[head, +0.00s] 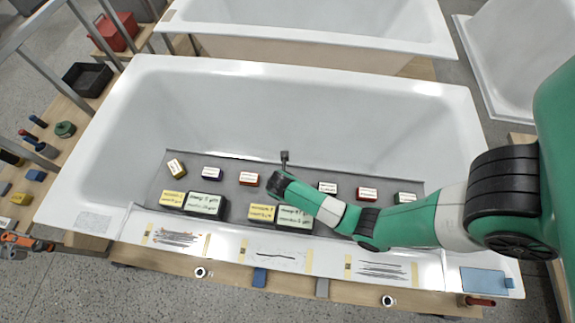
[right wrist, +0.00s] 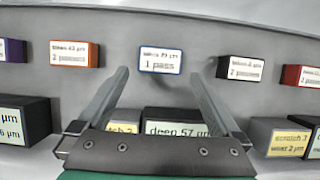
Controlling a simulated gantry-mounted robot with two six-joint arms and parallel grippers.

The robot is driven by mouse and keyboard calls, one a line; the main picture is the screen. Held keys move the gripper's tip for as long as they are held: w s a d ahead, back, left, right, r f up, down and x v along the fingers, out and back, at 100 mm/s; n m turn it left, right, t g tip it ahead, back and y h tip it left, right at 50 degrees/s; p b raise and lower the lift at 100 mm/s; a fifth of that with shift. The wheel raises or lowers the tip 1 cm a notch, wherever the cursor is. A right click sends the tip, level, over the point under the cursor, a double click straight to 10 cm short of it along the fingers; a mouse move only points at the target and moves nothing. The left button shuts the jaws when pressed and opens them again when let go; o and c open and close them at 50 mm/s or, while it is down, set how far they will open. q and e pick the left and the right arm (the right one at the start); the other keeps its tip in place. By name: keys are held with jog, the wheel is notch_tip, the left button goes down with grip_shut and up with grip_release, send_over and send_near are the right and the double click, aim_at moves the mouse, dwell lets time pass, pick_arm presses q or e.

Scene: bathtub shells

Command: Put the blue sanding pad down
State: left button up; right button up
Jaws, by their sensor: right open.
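The blue sanding pad (right wrist: 161,60) shows in the right wrist view as a small block with a blue edge and a white label reading "1 pass". It appears to stand on the grey mat (head: 230,165) in the tub, in a row with other coloured pads. My right gripper (right wrist: 158,75) is open, its two fingers apart on either side of the pad's line, and nothing is seen gripped. In the head view my right gripper (head: 277,184) reaches down over the middle of the row and hides the blue pad. My left gripper is not in view.
The row also holds yellow (head: 176,168), purple (head: 211,174), orange (head: 249,179), black (head: 327,188), red (head: 367,194) and green (head: 405,198) pads. Larger labelled blocks (head: 205,205) stand in front. The tub's near rim (head: 225,245) carries taped scratch samples.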

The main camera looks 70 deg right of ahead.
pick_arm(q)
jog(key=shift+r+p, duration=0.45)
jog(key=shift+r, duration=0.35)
pick_arm(e)
jog(key=v, duration=0.4)
